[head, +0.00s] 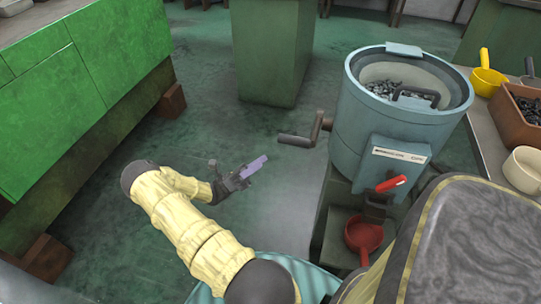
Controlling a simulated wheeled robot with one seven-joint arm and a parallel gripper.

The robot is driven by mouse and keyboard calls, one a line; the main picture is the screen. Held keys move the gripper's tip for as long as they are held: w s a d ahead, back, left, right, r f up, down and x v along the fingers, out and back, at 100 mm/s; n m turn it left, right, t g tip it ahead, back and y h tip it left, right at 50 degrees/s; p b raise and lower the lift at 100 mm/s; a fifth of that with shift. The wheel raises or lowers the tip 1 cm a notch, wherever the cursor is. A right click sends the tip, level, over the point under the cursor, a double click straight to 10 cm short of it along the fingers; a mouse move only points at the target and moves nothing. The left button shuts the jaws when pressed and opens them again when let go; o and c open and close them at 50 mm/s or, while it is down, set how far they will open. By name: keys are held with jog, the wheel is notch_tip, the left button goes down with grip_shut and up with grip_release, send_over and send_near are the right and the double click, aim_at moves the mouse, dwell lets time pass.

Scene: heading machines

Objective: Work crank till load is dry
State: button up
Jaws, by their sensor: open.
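The crank (307,131) sticks out to the left from the side of a blue-grey drum machine (375,139). The drum is open at the top, and the load of small dark metal parts (384,89) lies inside it, with a dark handle over the parts. My gripper (256,168) is open and empty, left of and a little below the crank, apart from it. Whether the load is wet or dry cannot be told.
A red-handled lever (390,184) sits low on the drum's front, above a red scoop (363,236). At right, a bench holds a yellow scoop (487,80), a brown bin (515,112) and a cream pot (524,170). A green cabinet (60,85) stands left. Floor between is clear.

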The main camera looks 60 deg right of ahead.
jog(key=v, duration=0.3)
jog(key=shift+w+a+f, duration=0.1)
jog(key=shift+w, duration=0.05)
dwell(0.5)
